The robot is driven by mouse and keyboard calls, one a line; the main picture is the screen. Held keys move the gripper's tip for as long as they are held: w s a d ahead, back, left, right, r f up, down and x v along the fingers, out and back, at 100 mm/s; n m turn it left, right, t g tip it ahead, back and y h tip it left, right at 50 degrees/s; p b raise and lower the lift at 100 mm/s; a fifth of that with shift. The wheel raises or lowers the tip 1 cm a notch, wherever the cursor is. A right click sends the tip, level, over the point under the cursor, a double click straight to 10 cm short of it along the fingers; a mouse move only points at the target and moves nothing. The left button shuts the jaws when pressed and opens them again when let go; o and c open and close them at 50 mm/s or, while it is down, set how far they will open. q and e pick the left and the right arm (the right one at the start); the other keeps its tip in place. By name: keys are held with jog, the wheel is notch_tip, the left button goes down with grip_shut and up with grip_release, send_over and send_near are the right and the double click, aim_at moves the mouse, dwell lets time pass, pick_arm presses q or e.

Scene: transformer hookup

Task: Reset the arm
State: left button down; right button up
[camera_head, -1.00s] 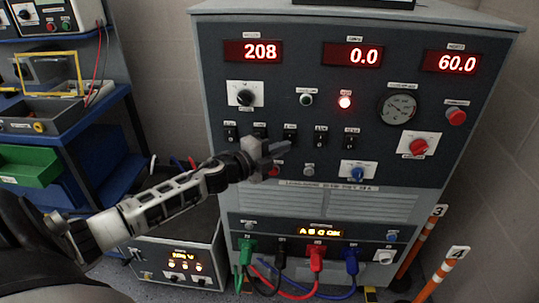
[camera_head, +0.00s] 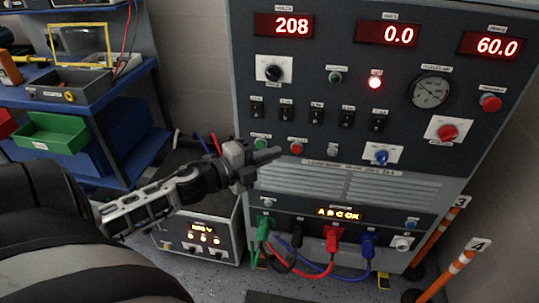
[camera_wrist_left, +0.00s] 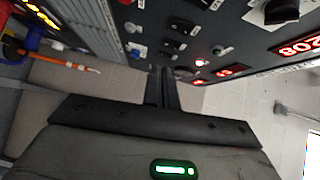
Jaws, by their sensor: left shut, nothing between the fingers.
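My left gripper (camera_head: 268,156) is shut and empty, held in the air in front of the dark panel of the grey power cabinet (camera_head: 345,90). The arm comes in from the left at the lower part of the picture. In the left wrist view the gripper's fingers (camera_wrist_left: 162,88) lie together, pointing toward the cabinet's panel, with nothing between them. I cannot tell from the head view how far the fingertips are from the panel. My right gripper does not show.
The cabinet has red displays (camera_head: 285,25), a gauge (camera_head: 431,91), switches and knobs. Coloured plugs, such as the red plug (camera_head: 332,238), sit low with cables. A small box (camera_head: 205,238) stands on the floor. A blue shelf (camera_head: 125,165) is left; orange-white posts (camera_head: 445,270) are right.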

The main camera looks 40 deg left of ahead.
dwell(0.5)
pick_arm(q)
jog(key=s+d+f+n+g, duration=0.3)
jog(key=s+d+f+n, duration=0.4)
jog(key=d+f+n, duration=0.1)
jog(key=s+d+f+n+g+y, duration=0.1)
jog(key=s+d+f+n+g, duration=0.2)
jog(key=s+d+f+n, duration=0.4)
jog(key=d+f+n, duration=0.1)
jog(key=d+n, duration=0.1)
jog(key=d, duration=0.4)
jog(key=shift+s+d+n, duration=0.15)
jog(key=shift+s+n, duration=0.1)
jog(key=shift+n, duration=0.15)
dwell(0.5)
